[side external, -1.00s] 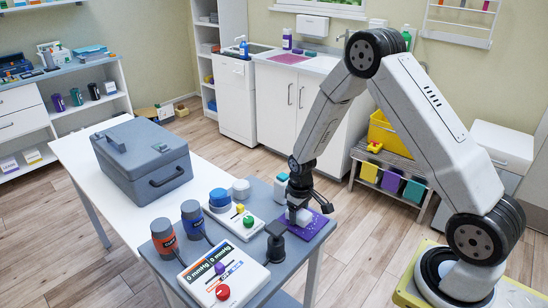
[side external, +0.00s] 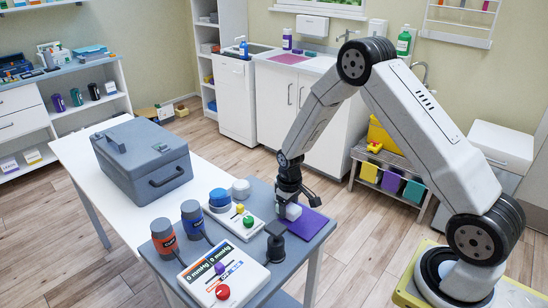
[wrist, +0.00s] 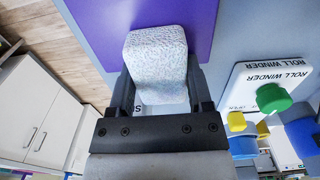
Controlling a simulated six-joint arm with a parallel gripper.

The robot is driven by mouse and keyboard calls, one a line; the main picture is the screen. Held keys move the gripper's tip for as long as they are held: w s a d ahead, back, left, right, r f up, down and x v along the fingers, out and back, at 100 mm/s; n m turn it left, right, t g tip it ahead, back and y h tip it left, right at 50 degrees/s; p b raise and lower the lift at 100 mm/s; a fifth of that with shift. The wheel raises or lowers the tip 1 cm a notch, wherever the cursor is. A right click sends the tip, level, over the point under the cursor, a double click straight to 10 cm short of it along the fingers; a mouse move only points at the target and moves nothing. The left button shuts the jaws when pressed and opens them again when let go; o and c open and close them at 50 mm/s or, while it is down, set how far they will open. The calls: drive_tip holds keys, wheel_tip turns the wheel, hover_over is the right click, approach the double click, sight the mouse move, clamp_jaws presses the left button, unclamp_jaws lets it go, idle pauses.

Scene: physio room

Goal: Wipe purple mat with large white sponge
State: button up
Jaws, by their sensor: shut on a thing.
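The white speckled sponge (wrist: 157,58) is between the fingers of my gripper (wrist: 158,88) in the wrist view. My gripper (side external: 290,207) is shut on it and points down at the grey table. The purple mat (side external: 309,224) lies flat near the table's right edge. The sponge (side external: 293,212) is at the mat's left edge in the side view. In the wrist view it overlaps the near edge of the purple mat (wrist: 100,28). The sponge's underside is hidden, so I cannot tell whether it presses on the mat.
A white roll winder panel (side external: 237,222) with coloured knobs is left of my gripper. A dark upright piece (side external: 275,243) stands close in front. A grey case (side external: 143,165) stands on the white table.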

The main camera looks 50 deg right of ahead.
sight(298, 211)
drive_tip(key=shift+w, duration=0.15)
idle(0.4)
drive_tip(key=shift+s+r, duration=0.1)
drive_tip(key=shift+s, duration=1.6)
drive_tip(key=shift+s, duration=0.1)
drive_tip(key=shift+s, duration=1.6)
drive_tip(key=shift+s, duration=0.1)
